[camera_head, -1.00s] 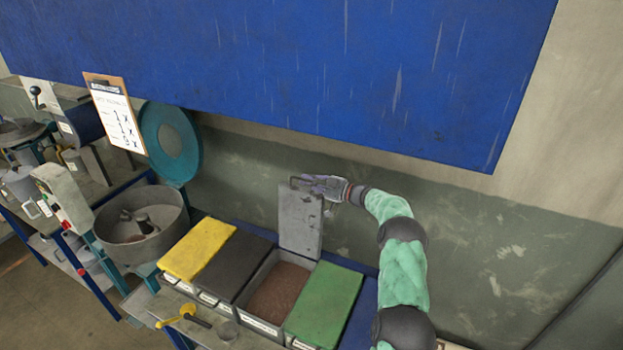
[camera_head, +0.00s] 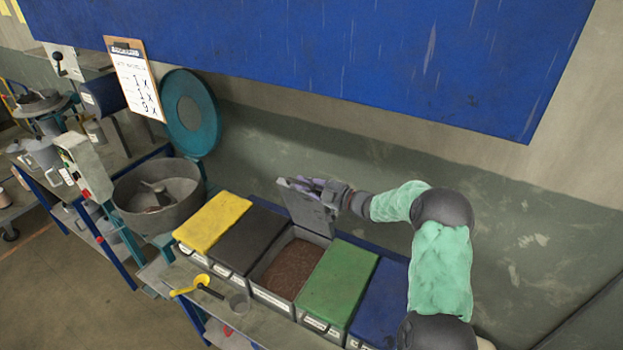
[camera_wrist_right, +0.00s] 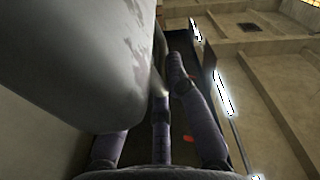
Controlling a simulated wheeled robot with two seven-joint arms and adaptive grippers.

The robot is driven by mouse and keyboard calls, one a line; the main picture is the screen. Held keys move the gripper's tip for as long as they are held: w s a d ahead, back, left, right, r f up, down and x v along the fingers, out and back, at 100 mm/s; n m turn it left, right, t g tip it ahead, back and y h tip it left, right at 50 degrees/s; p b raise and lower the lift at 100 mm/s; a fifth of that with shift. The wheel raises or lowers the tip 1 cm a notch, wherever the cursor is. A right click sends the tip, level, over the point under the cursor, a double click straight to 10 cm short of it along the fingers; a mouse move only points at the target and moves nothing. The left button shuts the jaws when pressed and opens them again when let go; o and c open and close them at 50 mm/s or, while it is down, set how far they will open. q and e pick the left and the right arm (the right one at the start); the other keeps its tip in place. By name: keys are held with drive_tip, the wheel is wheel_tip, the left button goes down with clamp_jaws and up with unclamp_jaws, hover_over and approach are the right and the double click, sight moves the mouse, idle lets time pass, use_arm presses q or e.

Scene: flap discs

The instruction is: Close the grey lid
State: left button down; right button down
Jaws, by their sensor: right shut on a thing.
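The grey lid (camera_head: 306,208) stands raised, near upright, at the back edge of the open grey bin (camera_head: 289,267), which holds brown granules. My right gripper (camera_head: 318,188) is at the top of the lid and shut on it. In the right wrist view a large grey surface, which looks like the lid (camera_wrist_right: 85,50), fills the upper left, with the right gripper's fingers (camera_wrist_right: 165,85) beside it. Just how the fingers hold the edge is partly hidden. My left gripper is not in view.
Closed bins with yellow (camera_head: 212,221), black (camera_head: 247,238), green (camera_head: 339,284) and blue (camera_head: 378,303) lids flank the open bin. A round mixer (camera_head: 157,196) stands left.

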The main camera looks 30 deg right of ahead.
drive_tip(key=shift+s+a+f, duration=0.15)
drive_tip(key=shift+s+a, duration=0.1)
drive_tip(key=shift+a, duration=0.2)
drive_tip(key=shift+s+a+f, duration=0.1)
drive_tip(key=shift+s+a, duration=0.1)
drive_tip(key=shift+a, duration=0.25)
drive_tip(key=c, duration=1.3)
unclamp_jaws()
drive_tip(key=shift+s, duration=0.1)
drive_tip(key=v, duration=1.2)
